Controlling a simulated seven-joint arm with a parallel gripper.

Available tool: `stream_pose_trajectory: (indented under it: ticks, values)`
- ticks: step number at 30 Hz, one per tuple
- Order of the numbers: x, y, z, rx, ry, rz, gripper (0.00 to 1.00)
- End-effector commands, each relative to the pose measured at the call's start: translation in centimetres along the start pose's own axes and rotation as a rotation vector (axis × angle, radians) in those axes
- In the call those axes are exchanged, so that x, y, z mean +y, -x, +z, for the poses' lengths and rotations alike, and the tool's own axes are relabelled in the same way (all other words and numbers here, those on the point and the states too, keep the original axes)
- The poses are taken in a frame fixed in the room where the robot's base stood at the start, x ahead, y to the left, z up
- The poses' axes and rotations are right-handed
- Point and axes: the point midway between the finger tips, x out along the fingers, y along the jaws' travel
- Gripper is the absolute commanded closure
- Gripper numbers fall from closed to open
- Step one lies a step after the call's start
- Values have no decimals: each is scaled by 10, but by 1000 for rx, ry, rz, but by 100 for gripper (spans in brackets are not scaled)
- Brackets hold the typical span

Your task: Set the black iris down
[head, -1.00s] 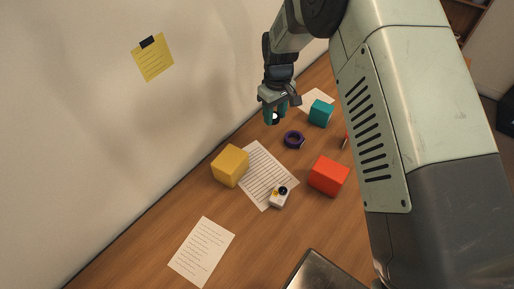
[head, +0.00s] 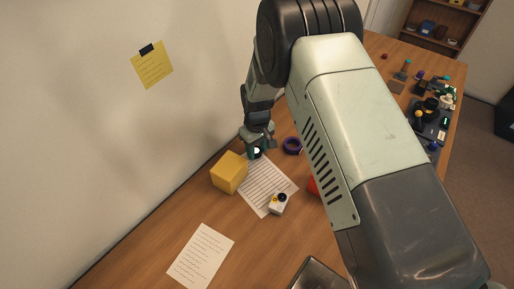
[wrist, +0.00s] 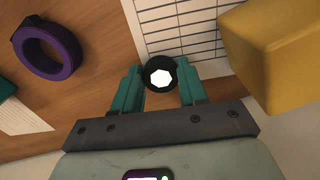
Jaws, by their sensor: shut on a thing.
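The black iris (wrist: 148,76) is a small dark ring with a bright, many-sided opening. My gripper (wrist: 160,88) is shut on it, with one teal finger on each side in the wrist view. In the head view my gripper (head: 257,153) is by the upper end of the lined paper sheet, just behind the yellow cube, and the iris (head: 257,151) shows as a dark spot with a white centre. I cannot tell whether the iris touches the paper or table.
A yellow cube (head: 229,173) stands close to my gripper. A purple ring (head: 292,145) lies on the other side. The lined sheet (head: 268,185) carries a small white device (head: 278,204). A red block (head: 313,186) is partly hidden by my arm.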

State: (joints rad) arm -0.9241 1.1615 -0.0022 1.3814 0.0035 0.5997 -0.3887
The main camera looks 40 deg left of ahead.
Motion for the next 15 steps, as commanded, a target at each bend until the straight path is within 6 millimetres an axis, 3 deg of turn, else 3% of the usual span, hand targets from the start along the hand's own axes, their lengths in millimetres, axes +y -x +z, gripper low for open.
stream_pose_trajectory:
  ticks: [10,11,15]
  values:
    - [0,-4,0,1,-1,0,88]
    - [0,-3,0,1,0,1,55]
    - [0,-3,0,1,-1,1,33]
